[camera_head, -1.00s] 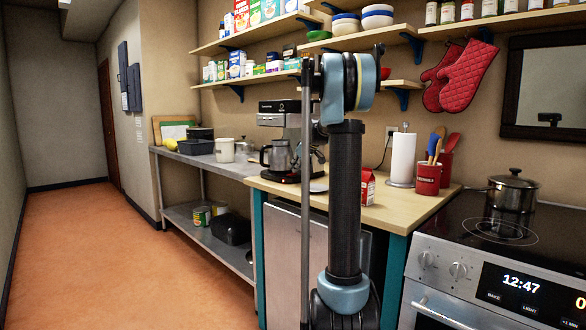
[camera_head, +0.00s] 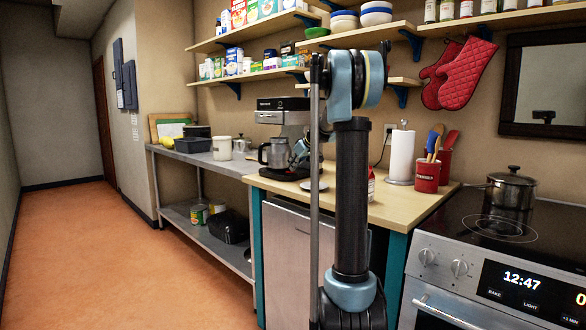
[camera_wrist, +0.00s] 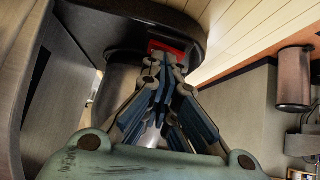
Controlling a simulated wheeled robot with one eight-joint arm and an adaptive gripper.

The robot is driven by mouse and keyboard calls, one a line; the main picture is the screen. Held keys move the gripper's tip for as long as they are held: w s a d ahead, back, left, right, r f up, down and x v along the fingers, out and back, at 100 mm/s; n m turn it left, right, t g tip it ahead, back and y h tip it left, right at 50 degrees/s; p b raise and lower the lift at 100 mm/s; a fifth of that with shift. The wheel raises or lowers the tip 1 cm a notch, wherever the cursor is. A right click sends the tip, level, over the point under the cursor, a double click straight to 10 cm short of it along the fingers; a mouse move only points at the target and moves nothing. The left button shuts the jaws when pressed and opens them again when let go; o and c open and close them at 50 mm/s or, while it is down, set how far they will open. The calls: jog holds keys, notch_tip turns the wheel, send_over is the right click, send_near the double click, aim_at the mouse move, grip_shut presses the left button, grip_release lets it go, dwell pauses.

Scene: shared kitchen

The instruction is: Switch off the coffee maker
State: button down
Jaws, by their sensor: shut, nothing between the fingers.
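The coffee maker (camera_head: 283,104) stands on the wooden counter, black and steel, with its glass carafe (camera_head: 274,154) on the dark base. In the wrist view the dark rounded base (camera_wrist: 115,22) fills the upper left. A red part, apparently the switch (camera_wrist: 174,47), shows on its edge. My gripper (camera_wrist: 160,60) is shut and empty, its fingertips right at the red part; I cannot tell whether they touch it. In the head view my gripper (camera_head: 297,158) is at the coffee maker's right front, partly hidden by my arm. The switch's on or off state cannot be read.
A small pale plate (camera_head: 316,186) lies on the counter (camera_head: 400,208) in front of the coffee maker. A red carton (camera_head: 371,186) is mostly behind my arm. A paper towel roll (camera_head: 401,156) and red utensil crock (camera_head: 426,177) stand to the right, beside the stove (camera_head: 455,245).

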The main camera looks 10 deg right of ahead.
jog(key=shift+s+a, duration=0.2)
jog(key=shift+a, duration=0.1)
jog(key=shift+r, duration=0.5)
jog(key=r, duration=0.2)
jog(key=d+r, duration=0.1)
jog(key=shift+s+r, duration=0.1)
jog(key=shift+r, duration=0.25)
jog(key=v, duration=0.8)
jog(key=shift+d+r, duration=0.3)
jog(key=shift+d, duration=0.3)
jog(key=s+a+f+m+g+h, duration=0.1)
jog(key=s+f, duration=0.4)
jog(key=s, duration=0.4)
jog(key=s+a+f+m+g, duration=0.15)
jog(key=s+f, duration=0.35)
jog(key=s, duration=0.5)
jog(key=s+a+f+m+g+h, duration=0.1)
jog(key=s+a+f, duration=0.1)
jog(key=s+f, duration=0.5)
jog(key=s+d+f+m+g+h, duration=0.1)
jog(key=s+f+m, duration=0.1)
jog(key=s+f, duration=0.7)
jog(key=s+d+f+m+h, duration=0.2)
jog(key=s+f, duration=0.7)
jog(key=s, duration=0.7)
jog(key=shift+g, duration=0.35)
